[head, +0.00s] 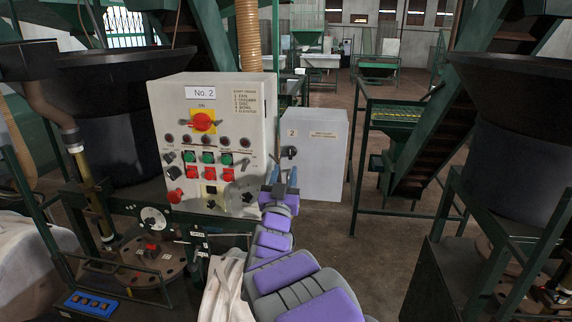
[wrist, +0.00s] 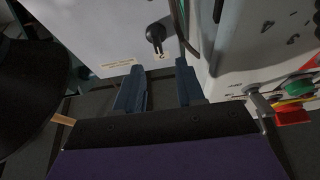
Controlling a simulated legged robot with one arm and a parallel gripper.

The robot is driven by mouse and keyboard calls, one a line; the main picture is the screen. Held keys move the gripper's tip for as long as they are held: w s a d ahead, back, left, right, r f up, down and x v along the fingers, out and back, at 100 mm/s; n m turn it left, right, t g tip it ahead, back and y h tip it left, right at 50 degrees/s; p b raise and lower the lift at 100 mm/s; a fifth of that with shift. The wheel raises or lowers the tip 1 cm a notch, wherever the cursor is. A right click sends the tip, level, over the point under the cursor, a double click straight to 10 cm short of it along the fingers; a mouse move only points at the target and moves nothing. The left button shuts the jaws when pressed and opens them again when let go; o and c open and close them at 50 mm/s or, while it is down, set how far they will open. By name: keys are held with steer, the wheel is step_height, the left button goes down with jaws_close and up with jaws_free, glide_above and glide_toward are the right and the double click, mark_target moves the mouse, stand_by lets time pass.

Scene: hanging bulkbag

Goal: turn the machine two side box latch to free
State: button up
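The pale grey side box (head: 322,160) marked 2 stands just right of and behind the No. 2 control panel. Its black latch (head: 289,152) is on the left part of its front face. My gripper (head: 284,173) is below the latch in the head view. In the wrist view, my gripper (wrist: 160,78) is open, with an empty gap between its two blue-grey fingers. The latch appears beyond the fingertips, apart from them.
The No. 2 control panel (head: 240,118), with several buttons and knobs, stands close left of my gripper. A dark round hopper (head: 510,80) and green steel frames stand at the right. White bags (head: 222,283) lie below the panel. Open floor (head: 325,235) lies right of my arm.

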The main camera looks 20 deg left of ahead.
steer(key=v, duration=1)
steer(key=shift+s+p, duration=0.15)
steer(key=shift+p, duration=0.2)
